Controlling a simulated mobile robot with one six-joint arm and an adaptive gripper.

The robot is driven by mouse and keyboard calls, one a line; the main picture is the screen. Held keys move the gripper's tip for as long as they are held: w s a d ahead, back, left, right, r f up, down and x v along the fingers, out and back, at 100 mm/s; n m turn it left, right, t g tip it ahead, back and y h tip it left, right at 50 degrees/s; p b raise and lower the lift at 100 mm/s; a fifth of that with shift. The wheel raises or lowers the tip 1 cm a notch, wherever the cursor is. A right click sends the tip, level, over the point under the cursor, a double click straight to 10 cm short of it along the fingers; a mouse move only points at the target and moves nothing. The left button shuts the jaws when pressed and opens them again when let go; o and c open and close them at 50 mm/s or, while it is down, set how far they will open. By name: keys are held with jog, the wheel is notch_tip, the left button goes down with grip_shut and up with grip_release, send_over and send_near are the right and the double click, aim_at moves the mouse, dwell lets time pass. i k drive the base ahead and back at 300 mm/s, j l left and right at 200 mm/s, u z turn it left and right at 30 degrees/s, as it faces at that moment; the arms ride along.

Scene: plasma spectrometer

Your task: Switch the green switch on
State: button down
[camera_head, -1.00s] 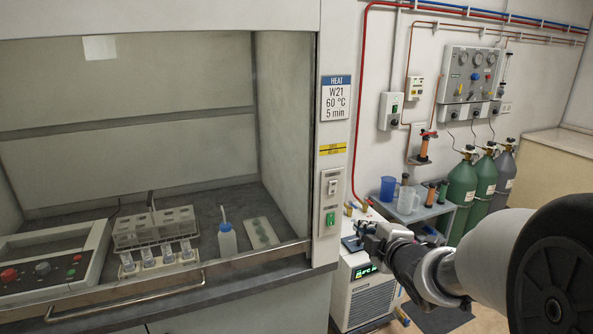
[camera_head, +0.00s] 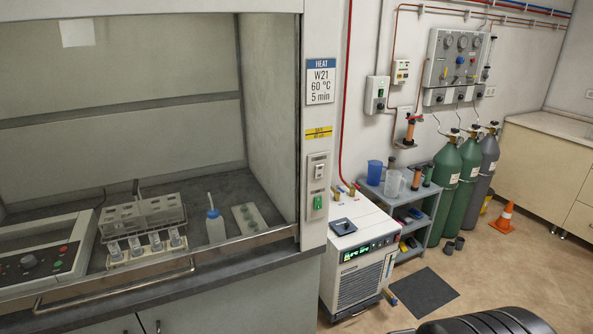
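A green switch (camera_head: 318,202) sits on the front post of the fume hood, below a white switch (camera_head: 319,172). A white box (camera_head: 376,95) on the back wall also carries a small green part. I cannot tell from here which position the green switch is in. My gripper is out of view. Only a dark, rounded part of my arm shows at the bottom right, far from the switches.
The fume hood sash rail (camera_head: 150,268) runs below its opening, in front of the racks and bottle. A white chiller (camera_head: 360,258) stands right of the hood. A shelf cart (camera_head: 415,205) and gas cylinders (camera_head: 445,180) stand behind.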

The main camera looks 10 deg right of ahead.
aim_at(318, 200)
jog(key=i+j+z, duration=0.6)
jog(key=i+j, duration=0.15)
jog(key=j, duration=0.1)
